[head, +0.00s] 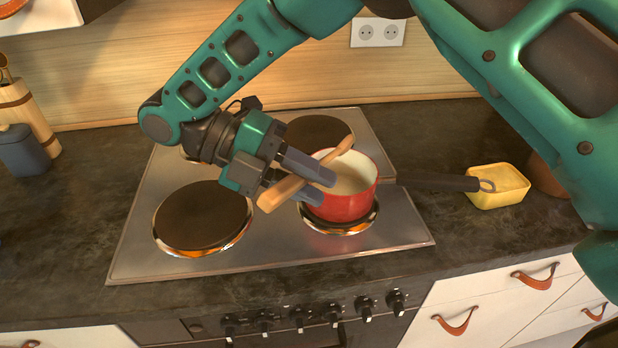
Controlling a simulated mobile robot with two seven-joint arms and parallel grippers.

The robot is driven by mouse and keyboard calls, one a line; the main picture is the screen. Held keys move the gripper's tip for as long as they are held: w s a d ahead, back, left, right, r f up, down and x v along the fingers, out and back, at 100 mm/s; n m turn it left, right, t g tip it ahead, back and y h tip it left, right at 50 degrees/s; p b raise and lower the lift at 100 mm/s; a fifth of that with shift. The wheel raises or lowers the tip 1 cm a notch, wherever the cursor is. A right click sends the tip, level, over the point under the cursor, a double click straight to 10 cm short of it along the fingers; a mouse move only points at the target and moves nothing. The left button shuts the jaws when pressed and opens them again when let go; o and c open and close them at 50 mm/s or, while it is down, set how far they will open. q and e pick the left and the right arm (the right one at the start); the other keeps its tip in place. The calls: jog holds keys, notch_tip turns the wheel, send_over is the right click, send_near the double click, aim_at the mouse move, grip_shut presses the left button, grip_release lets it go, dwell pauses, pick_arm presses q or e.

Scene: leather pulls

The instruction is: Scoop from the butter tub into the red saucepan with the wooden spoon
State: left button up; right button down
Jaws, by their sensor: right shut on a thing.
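The red saucepan (345,207) stands on the front right hotplate, with pale contents or a pale inside showing. Its dark handle (435,182) points right, and the handle's ring end overlaps the tub in the picture. My right gripper (316,186) is shut on the wooden spoon (281,195) at the pan's left rim. The spoon lies slanted, one end over the pan, the other sticking out at lower left. I cannot tell whether it touches the rim or carries butter. The yellow butter tub (500,198) sits on the counter at right. My left gripper is out of view.
The steel hob (130,255) has other hotplates, including a bare one (203,216) at front left. A dark grey jar (22,150) and a wooden holder (28,112) stand at far left. A brown pot (546,176) is partly hidden behind my arm at right.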

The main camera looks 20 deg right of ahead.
dwell(0.4)
jog(key=m+t+y, duration=0.1)
jog(key=y, duration=0.1)
jog(key=shift+m+t+y, duration=0.3)
jog(key=shift+y, duration=0.1)
jog(key=shift+m+t+y, duration=0.6)
jog(key=shift+t+y, duration=0.3)
jog(key=shift+y, duration=0.3)
jog(key=m+t+y, duration=0.1)
jog(key=r+t+y, duration=0.1)
jog(key=t+y, duration=0.1)
jog(key=shift+s+d+r+m, duration=0.1)
jog(key=shift+r+m, duration=0.1)
jog(key=shift+m, duration=0.2)
jog(key=shift+r+m+t+y, duration=0.4)
jog(key=shift+t+y, duration=0.3)
jog(key=shift+t, duration=0.1)
